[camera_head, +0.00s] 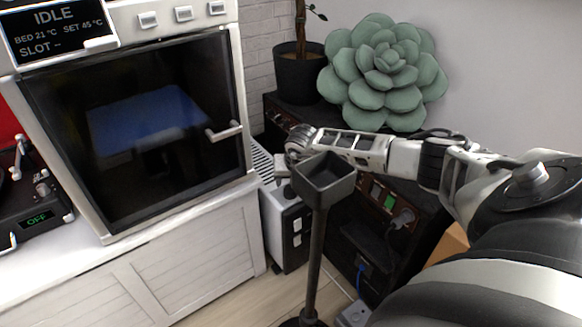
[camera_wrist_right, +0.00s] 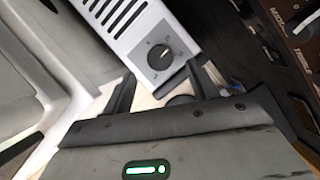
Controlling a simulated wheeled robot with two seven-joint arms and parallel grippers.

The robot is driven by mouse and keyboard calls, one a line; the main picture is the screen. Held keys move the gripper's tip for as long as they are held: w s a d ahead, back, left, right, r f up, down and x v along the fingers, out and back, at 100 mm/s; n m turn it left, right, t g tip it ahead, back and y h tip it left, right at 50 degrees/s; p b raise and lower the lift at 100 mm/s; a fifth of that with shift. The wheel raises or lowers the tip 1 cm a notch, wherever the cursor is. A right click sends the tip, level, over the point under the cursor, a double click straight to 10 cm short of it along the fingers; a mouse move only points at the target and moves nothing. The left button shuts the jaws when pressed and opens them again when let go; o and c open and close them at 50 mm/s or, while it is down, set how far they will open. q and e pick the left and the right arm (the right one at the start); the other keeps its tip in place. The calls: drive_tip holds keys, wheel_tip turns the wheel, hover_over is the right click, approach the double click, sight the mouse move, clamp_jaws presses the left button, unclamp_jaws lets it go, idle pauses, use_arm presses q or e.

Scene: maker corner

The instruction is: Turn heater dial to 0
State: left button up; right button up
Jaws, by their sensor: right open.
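The heater (camera_head: 270,206) is a pale box with a slatted top, standing on the floor beside the white cabinet. Its slatted top (camera_wrist_right: 112,14) and pale end panel also show in the right wrist view. In the head view my right gripper (camera_head: 284,170) is above the heater, partly hidden. My left gripper is out of view.
A dark tray on a post (camera_head: 325,180) stands right in front of my right wrist. A dark rack with switches (camera_head: 382,197) is right of the heater. A potted plant (camera_head: 298,75) and a large succulent (camera_head: 385,65) stand behind my arm. The enclosure printer (camera_head: 140,120) is at left.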

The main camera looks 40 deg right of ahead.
sight(290, 192)
drive_tip(key=b+x, duration=0.1)
drive_tip(key=x, duration=0.3)
drive_tip(key=shift+f+b, duration=0.3)
drive_tip(key=shift+b, duration=0.1)
drive_tip(key=shift+w+d+f, duration=0.15)
drive_tip(key=shift+w+f, duration=0.1)
drive_tip(key=shift+f, duration=0.1)
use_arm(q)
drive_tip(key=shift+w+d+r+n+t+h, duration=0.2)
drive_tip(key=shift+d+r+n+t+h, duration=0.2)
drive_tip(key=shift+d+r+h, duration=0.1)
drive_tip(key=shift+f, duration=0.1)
use_arm(e)
drive_tip(key=c, duration=1)
